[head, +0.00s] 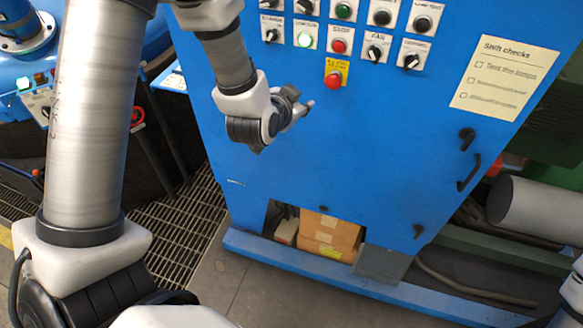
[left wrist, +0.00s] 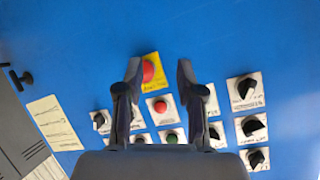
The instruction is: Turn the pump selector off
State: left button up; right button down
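Several black selector knobs sit on white plates on the blue cabinet's panel; most labels are too blurred to read, so I cannot tell which is the pump selector. In the head view one knob (head: 410,62) is at the lower right of the group, one (head: 374,53) labelled FAN is beside it, and one (head: 271,35) is at the left. The left wrist view shows a column of knobs (left wrist: 252,125) at the right. My left gripper (head: 308,106) is in front of the cabinet, below the buttons; its fingers (left wrist: 158,72) are apart with nothing between them. My right gripper is out of view.
A red button on a yellow plate (head: 333,79) is close above my left gripper and shows behind its fingers. A checklist sheet (head: 504,78) and black handles (head: 468,172) are to the right.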

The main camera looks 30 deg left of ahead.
pick_arm(q)
jog(key=s+d+f+g+b, duration=0.1)
jog(key=s+f, duration=0.2)
jog(key=f, duration=0.4)
jog(key=s+f+g+b, duration=0.1)
jog(key=s+f+g, duration=0.1)
jog(key=f, duration=0.6)
jog(key=shift+s+d+f+n+g+h+b, duration=0.25)
jog(key=shift+s+d+n+g+h+b, duration=0.05)
jog(key=shift+s+d+n+h+b, duration=0.1)
jog(key=s+f+g+b, duration=0.25)
jog(key=s+f, duration=0.25)
jog(key=f, duration=0.4)
jog(key=s+f+g+b, duration=0.1)
jog(key=s+f+b, duration=0.2)
jog(key=s+f, duration=0.35)
jog(key=s+d+f+n+g+h+b, duration=0.1)
jog(key=s+f+g, duration=0.4)
jog(key=s+f, duration=0.6)
jog(key=shift+s+d+f+n+g+b, duration=0.2)
jog(key=shift+s+d+n+g+b, duration=0.2)
jog(key=shift+s+d+n, duration=0.5)
jog(key=shift+d, duration=0.1)
